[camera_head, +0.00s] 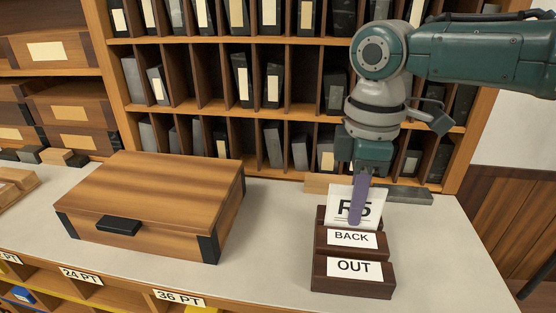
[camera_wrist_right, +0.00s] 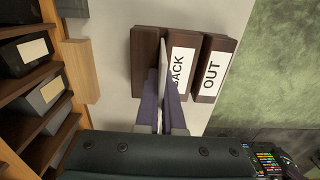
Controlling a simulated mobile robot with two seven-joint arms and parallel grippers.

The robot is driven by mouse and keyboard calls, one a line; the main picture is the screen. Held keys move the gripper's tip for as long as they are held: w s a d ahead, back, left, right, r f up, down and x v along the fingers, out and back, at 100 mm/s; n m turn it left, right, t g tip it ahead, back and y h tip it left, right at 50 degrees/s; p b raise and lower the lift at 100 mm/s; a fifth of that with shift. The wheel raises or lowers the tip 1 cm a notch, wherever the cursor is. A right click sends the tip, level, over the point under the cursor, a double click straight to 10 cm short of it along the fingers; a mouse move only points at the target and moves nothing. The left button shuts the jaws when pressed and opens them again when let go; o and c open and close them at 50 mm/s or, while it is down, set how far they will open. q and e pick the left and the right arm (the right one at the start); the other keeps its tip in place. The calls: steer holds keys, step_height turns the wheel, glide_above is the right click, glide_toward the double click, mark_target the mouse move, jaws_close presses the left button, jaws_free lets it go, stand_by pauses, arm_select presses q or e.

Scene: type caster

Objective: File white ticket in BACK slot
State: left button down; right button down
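The white ticket (camera_head: 342,205), printed "R5", stands nearly upright at the dark brown ticket holder (camera_head: 323,268). Its lower edge is hidden behind the block with the BACK label (camera_head: 351,238). My right gripper (camera_head: 357,205) comes from above, with its purple fingers at the ticket. In the right wrist view the ticket (camera_wrist_right: 164,55) shows edge-on between the two fingers (camera_wrist_right: 162,105), which close on it. There it lines up with the gap between the rear block and the BACK block. How deep it sits cannot be told. My left gripper is not in view.
The OUT label (camera_head: 354,268) is on the holder's front block. A closed wooden box (camera_head: 150,195) stands to the left on the grey counter (camera_head: 270,260). A wooden block and a dark bar (camera_head: 405,196) lie behind the holder. Shelves of dark slabs (camera_head: 300,108) rise behind.

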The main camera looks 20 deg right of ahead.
steer(key=shift+f, duration=0.25)
steer(key=c, duration=1)
jaws_free()
steer(key=shift+o, duration=0.2)
steer(key=shift+r, duration=0.15)
step_height(320, 180, up, 6)
steer(key=p, duration=0.6)
